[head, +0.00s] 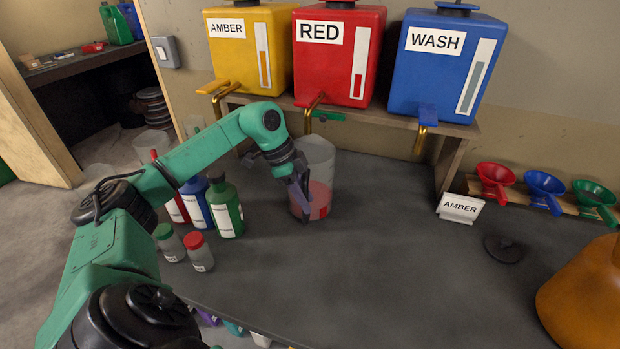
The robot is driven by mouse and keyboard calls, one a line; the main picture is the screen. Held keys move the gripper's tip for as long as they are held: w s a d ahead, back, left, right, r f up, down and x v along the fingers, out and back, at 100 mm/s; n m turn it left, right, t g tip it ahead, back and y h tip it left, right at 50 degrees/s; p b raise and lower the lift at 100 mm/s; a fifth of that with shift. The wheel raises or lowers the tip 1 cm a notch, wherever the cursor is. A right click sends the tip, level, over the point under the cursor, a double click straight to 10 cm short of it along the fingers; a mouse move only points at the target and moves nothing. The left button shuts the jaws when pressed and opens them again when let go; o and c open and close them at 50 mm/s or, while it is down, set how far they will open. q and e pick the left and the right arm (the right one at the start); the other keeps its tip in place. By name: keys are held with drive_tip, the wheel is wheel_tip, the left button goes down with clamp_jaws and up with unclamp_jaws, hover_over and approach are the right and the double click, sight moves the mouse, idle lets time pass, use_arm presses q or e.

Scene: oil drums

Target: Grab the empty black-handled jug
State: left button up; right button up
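My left gripper (301,200) points down at the left front side of a clear jug (318,155) with some red liquid in its lower part. The jug stands upright on the dark worktop, below the red drum. The dark fingers overlap the jug in the picture; I cannot tell whether they touch it or are open or shut. The arm and gripper hide part of its left side, and no black handle can be made out. Another clear vessel (155,142) stands partly hidden behind my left arm. My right gripper is not in view.
Amber (236,70), red (320,75) and wash (415,80) drums with taps stand on a shelf at the back. Bottles (228,215) and small jars (200,257) stand left of the jug. An AMBER sign (460,207), funnels (545,185) and a black lid (506,249) are right. The worktop's middle is clear.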

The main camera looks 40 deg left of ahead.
use_arm(q)
clamp_jaws()
drive_tip(key=shift+w+r, duration=0.1)
idle(1.2)
